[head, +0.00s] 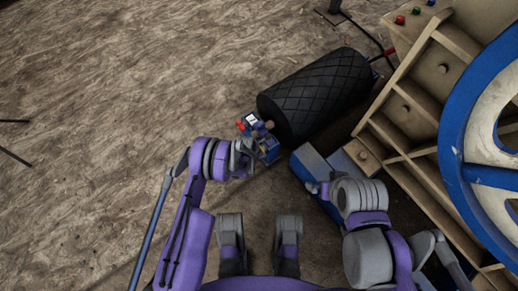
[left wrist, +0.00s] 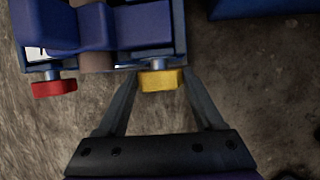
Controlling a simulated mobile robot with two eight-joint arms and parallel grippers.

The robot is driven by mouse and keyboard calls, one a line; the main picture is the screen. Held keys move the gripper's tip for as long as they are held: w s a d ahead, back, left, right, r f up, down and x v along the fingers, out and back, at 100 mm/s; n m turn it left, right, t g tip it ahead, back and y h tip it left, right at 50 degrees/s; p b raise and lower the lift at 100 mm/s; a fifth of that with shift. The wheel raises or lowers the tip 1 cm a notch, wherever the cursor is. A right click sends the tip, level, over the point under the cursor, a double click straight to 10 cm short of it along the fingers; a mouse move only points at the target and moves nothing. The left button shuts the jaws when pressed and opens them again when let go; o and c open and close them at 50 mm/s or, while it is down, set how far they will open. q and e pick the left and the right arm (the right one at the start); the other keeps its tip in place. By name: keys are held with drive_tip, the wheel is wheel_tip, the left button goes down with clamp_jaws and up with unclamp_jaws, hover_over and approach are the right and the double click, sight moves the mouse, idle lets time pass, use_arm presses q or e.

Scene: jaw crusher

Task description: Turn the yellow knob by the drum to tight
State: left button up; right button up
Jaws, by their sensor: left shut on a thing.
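The yellow knob (left wrist: 162,80) sits on the near edge of a blue bracket (left wrist: 140,25) in the left wrist view. My left gripper (left wrist: 162,82) has one finger on each side of it and is shut on it. In the head view my left gripper (head: 250,154) meets the blue bracket (head: 266,148) at the near end of the black drum (head: 318,92); I cannot make out the yellow knob there. A red knob (left wrist: 54,88) is on the same bracket, left of the yellow one. My right gripper (head: 314,187) is by a blue beam; its fingers are too unclear to judge.
The blue beam (head: 318,165) lies right of the bracket. The beige ribbed crusher body (head: 415,95) and large blue flywheel (head: 458,120) fill the right side. Bare brown ground (head: 100,100) lies open to the left.

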use_arm(q)
drive_tip(key=shift+s+d+f+m+t+y, duration=0.15)
drive_tip(key=shift+t+y, duration=0.2)
drive_tip(key=shift+t, duration=0.25)
drive_tip(key=shift+r+m+t+y, duration=0.1)
drive_tip(key=shift+m+t+y, duration=0.1)
drive_tip(key=shift+t+y, duration=0.3)
drive_tip(key=shift+s+d+f+m+t+y, duration=0.15)
drive_tip(key=shift+t+y, duration=0.1)
drive_tip(key=shift+t, duration=0.45)
drive_tip(key=shift+a+r, duration=0.1)
drive_tip(key=o, duration=1.4)
drive_tip(key=shift+a, duration=0.1)
